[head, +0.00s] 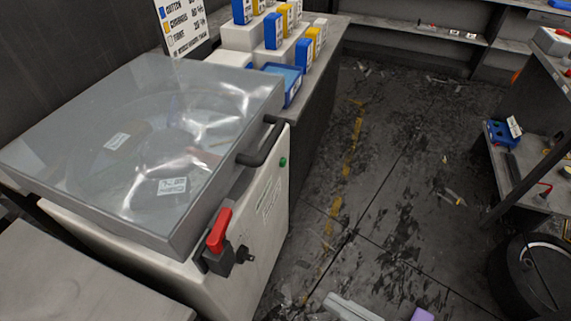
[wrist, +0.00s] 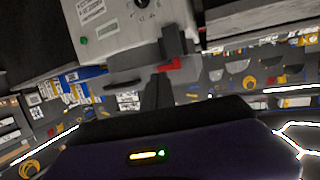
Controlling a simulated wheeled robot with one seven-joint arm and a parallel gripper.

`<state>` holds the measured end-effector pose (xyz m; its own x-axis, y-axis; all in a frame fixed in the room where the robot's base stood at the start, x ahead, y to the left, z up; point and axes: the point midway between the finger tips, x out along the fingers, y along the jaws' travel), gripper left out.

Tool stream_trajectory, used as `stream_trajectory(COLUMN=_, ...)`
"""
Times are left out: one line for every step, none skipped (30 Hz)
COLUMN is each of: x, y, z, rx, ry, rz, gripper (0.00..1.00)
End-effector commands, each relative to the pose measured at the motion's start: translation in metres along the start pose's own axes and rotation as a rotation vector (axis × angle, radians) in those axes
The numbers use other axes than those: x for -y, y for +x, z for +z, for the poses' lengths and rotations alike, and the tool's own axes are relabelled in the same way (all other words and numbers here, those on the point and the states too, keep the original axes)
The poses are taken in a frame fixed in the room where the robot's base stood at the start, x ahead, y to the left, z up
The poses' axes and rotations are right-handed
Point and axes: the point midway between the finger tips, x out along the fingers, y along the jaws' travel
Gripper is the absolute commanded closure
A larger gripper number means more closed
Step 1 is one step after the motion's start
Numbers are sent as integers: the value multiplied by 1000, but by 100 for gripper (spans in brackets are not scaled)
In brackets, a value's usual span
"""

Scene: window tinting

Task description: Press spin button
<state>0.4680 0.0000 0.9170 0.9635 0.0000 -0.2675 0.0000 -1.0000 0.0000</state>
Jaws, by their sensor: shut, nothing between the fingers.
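A pale spin machine (head: 262,215) stands at the left in the head view, its see-through lid (head: 150,140) down over a round drum. A small green button (head: 282,162) sits on its side panel, below the black lid handle (head: 262,142). A red lever (head: 219,230) on a black latch is at the near corner. In the wrist view the panel appears turned over, with the green button (wrist: 83,41) at upper left and the red lever (wrist: 170,65) near the middle. My gripper (wrist: 156,88) is shut and empty, apart from the button. Its fingertips are dark and hard to make out.
A bench (head: 325,60) with blue and yellow boxes stands behind the machine. The dark, littered floor (head: 390,170) to its right is mostly open. A shelf (head: 535,180) and a tyre (head: 525,280) are at the right. A metal surface (head: 60,275) is at lower left.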

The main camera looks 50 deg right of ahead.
Motion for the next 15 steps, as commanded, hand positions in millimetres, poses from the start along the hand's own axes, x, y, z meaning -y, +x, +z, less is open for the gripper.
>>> stream_trajectory(x=0, y=0, z=0, rx=0, ry=0, rz=0, gripper=100)
stream_trajectory(x=0, y=0, z=0, rx=0, ry=0, rz=0, gripper=100)
stream_trajectory(x=0, y=0, z=0, rx=0, ry=0, rz=0, gripper=100)
stream_trajectory(x=0, y=0, z=0, rx=0, ry=0, rz=0, gripper=100)
stream_trajectory(x=0, y=0, z=0, rx=0, ry=0, rz=0, gripper=100)
stream_trajectory(x=0, y=0, z=1, rx=0, ry=1, rz=3, gripper=100)
stream_trajectory(x=-1, y=2, z=1, rx=-4, ry=2, rz=6, gripper=100)
stream_trajectory(x=-1, y=4, z=0, rx=-11, ry=3, rz=9, gripper=100)
stream_trajectory(x=-2, y=8, z=-2, rx=-23, ry=3, rz=13, gripper=100)
stream_trajectory(x=-4, y=11, z=-4, rx=-35, ry=2, rz=17, gripper=100)
stream_trajectory(x=-6, y=15, z=-6, rx=-49, ry=0, rz=23, gripper=100)
stream_trajectory(x=-10, y=22, z=-9, rx=-70, ry=-4, rz=33, gripper=100)
stream_trajectory(x=-13, y=28, z=-9, rx=-84, ry=-8, rz=42, gripper=100)
stream_trajectory(x=-18, y=34, z=-9, rx=-97, ry=-15, rz=52, gripper=100)
stream_trajectory(x=-24, y=42, z=-6, rx=-114, ry=-28, rz=67, gripper=100)
